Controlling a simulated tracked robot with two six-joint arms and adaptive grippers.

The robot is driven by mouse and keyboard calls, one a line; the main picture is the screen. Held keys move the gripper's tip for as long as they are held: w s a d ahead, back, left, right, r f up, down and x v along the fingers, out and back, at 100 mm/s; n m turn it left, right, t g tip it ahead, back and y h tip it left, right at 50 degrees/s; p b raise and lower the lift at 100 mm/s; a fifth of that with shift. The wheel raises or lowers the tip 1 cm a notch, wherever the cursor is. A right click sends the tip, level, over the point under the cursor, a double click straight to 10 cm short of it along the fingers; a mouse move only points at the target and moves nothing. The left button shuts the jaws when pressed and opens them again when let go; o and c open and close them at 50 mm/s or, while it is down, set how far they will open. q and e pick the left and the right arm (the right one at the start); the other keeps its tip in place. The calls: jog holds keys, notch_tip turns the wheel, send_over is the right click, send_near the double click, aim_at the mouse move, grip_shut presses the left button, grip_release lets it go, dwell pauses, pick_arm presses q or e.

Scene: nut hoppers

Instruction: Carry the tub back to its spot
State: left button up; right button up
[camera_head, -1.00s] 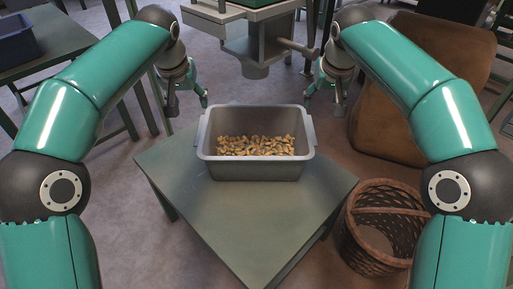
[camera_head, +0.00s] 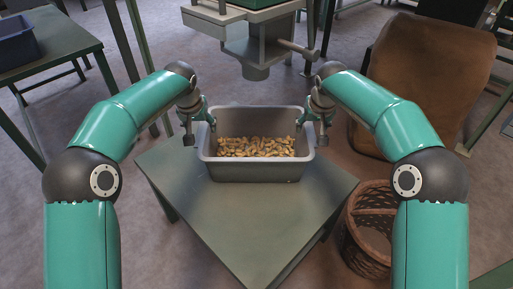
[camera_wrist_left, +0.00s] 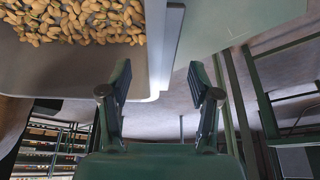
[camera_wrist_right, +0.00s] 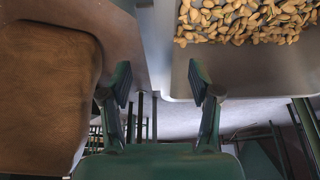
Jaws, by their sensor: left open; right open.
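A grey tub (camera_head: 255,172) with nuts (camera_head: 256,147) in it stands upright on a green table (camera_head: 250,215). My left gripper (camera_head: 200,128) is open at the tub's left end. In the left wrist view its fingers (camera_wrist_left: 160,95) are spread, with the tub's side rim (camera_wrist_left: 168,45) ahead between them. My right gripper (camera_head: 318,128) is open at the tub's right end. In the right wrist view its fingers (camera_wrist_right: 160,92) are spread near the tub's side wall (camera_wrist_right: 180,70). I cannot tell whether either gripper touches the tub.
A wicker basket (camera_head: 362,250) stands on the floor right of the table. A brown sack (camera_head: 430,75) is behind it. Hopper machinery (camera_head: 250,45) stands behind the table. A blue bin (camera_head: 15,42) sits on another table at the far left. The table's front is clear.

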aim_at(202, 130)
pick_arm(q)
jog(key=shift+x, duration=1.85)
pick_arm(e)
jog(key=shift+x, duration=1.85)
pick_arm(q)
grip_shut()
pick_arm(e)
grip_shut()
pick_arm(q)
jog(key=shift+r, duration=0.1)
pick_arm(e)
jog(key=shift+r, duration=0.1)
